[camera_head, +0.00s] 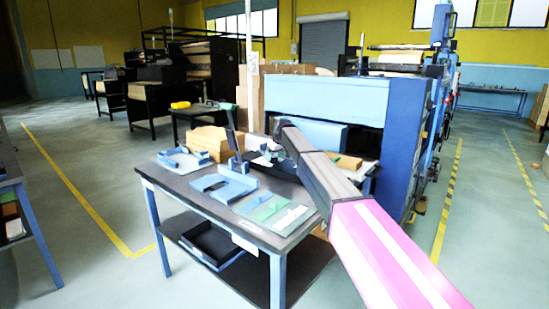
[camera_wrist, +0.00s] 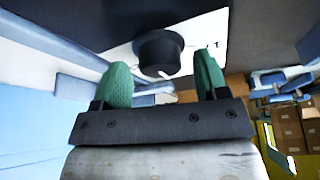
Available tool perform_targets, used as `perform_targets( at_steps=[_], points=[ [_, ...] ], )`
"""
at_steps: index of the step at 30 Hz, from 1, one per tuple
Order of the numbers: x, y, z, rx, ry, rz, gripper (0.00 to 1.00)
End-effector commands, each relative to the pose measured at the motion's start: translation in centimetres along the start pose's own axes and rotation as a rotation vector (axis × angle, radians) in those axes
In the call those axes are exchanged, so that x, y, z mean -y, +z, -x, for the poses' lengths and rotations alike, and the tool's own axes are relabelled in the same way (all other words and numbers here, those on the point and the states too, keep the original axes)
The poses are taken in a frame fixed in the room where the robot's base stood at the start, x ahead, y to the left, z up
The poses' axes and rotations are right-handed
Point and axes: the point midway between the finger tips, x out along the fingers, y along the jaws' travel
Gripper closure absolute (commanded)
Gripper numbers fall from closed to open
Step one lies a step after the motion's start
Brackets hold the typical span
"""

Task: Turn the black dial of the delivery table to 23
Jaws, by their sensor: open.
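The black dial (camera_wrist: 158,48) is a round knob on a white plate (camera_wrist: 205,32) in the wrist view. A short white mark shows on its lower right edge. Small dark marks on the plate are too small to read. My gripper (camera_wrist: 161,62) has green fingertips, spread apart on either side of the dial, with a visible gap at each side. I cannot tell how near the fingertips are in depth. In the head view, my arm reaches over the right end of a dark-topped table (camera_head: 185,181) with blue legs; the dial cannot be made out there.
On the table lie blue fixtures (camera_head: 222,186), a green and white board (camera_head: 275,213) and a brown block (camera_head: 208,142). A black tray (camera_head: 212,243) is on the lower shelf. A large blue machine (camera_head: 325,98) stands behind.

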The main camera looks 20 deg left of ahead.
Motion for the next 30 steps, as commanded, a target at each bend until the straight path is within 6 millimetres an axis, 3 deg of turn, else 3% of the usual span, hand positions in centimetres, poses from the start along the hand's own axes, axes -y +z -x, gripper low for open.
perform_targets(
  at_steps=[10,14,15,30],
  points=[
    [0.03,0.01,-0.38,0.000,0.000,0.000,0.33],
    [0.03,0.02,-0.37,0.000,0.000,0.000,0.75],
    [0.03,0.02,-0.37,0.000,0.000,0.000,0.80],
    [0.13,0.05,-0.35,0.001,0.043,-0.102,0.80]
  ],
)
